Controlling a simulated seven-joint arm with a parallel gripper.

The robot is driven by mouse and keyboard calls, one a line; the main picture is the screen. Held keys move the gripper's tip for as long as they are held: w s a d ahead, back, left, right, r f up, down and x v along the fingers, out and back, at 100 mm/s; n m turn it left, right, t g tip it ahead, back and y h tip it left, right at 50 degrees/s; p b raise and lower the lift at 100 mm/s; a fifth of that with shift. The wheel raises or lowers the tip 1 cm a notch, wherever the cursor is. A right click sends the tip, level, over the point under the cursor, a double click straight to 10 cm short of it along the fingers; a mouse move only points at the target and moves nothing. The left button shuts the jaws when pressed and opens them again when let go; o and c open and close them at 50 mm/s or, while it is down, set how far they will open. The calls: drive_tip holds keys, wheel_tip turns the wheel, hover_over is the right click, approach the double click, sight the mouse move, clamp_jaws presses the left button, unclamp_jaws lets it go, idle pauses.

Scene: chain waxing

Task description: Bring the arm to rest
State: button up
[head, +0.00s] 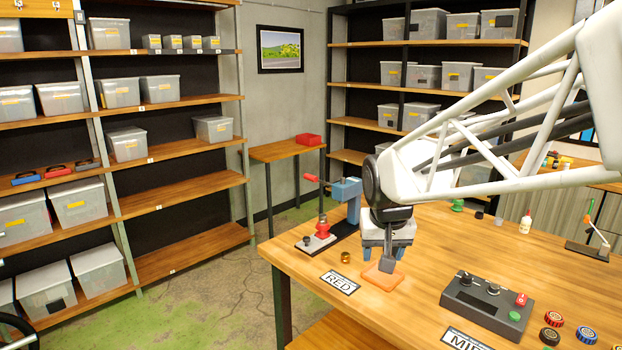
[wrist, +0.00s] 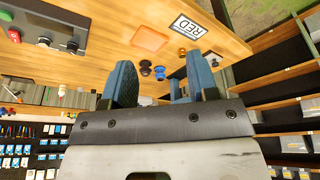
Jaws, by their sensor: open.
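My gripper (head: 387,258) hangs from the white arm over the table's left part, fingers pointing down. In the head view its lower end overlaps the orange pad (head: 383,277); I cannot tell the height between them. In the wrist view the blue fingers of my gripper (wrist: 160,84) stand apart with nothing held between them. The orange pad (wrist: 150,38) shows there with bare top, beyond the fingers.
A RED card (head: 339,283) and a brass cup (head: 345,257) lie left of the pad. A red-handled press (head: 322,225) stands behind. A control box (head: 488,300) and several round tins (head: 553,319) sit at right. Bare wood (head: 440,240) lies between.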

drive_tip(key=s+d+f, duration=0.2)
drive_tip(key=s, duration=1)
drive_tip(key=s+d+f, duration=0.2)
drive_tip(key=s, duration=0.9)
drive_tip(key=shift+s+g, duration=0.4)
